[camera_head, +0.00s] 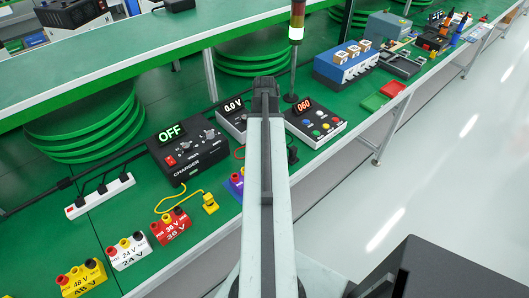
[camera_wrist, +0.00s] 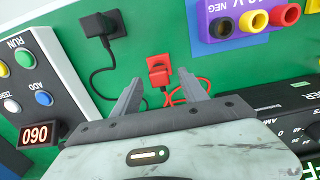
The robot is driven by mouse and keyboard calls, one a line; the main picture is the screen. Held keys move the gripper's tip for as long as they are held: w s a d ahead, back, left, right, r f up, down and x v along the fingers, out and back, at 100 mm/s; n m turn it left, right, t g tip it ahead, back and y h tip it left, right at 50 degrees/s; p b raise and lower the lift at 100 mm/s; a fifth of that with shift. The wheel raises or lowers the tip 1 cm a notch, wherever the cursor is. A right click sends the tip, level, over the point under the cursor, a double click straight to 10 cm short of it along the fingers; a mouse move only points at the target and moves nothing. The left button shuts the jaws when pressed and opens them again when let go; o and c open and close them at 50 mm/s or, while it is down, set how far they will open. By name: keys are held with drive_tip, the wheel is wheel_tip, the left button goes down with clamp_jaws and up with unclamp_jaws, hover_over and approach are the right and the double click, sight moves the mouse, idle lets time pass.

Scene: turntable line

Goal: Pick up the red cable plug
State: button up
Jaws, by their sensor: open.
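The red cable plug (camera_wrist: 158,68) lies on the green bench top in the wrist view, with its red cable (camera_wrist: 178,97) coiled just below it. My gripper (camera_wrist: 160,92) is open, its two grey fingers pointing up toward the plug. The plug shows just beyond and between the fingertips, and nothing is held. In the head view my arm covers the plug; a bit of red cable (camera_head: 239,153) shows left of the arm.
A black plug (camera_wrist: 100,25) with a black cable lies left of the red one. The purple terminal block (camera_wrist: 240,20) is at upper right, the black charger (camera_wrist: 285,115) at lower right. A control box with coloured buttons (camera_wrist: 30,85) stands left. A yellow plug (camera_head: 210,203) lies farther left.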

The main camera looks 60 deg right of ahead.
wheel_tip(320, 180, down, 2)
drive_tip(key=shift+f+b, duration=0.2)
drive_tip(key=shift+b, duration=0.3)
drive_tip(key=shift+r, duration=0.15)
clamp_jaws()
drive_tip(key=shift+r+p, duration=0.1)
drive_tip(key=shift+p, duration=0.2)
wheel_tip(320, 180, up, 10)
drive_tip(key=p, duration=1)
drive_tip(key=shift+r, duration=0.1)
drive_tip(key=shift+f, duration=0.2)
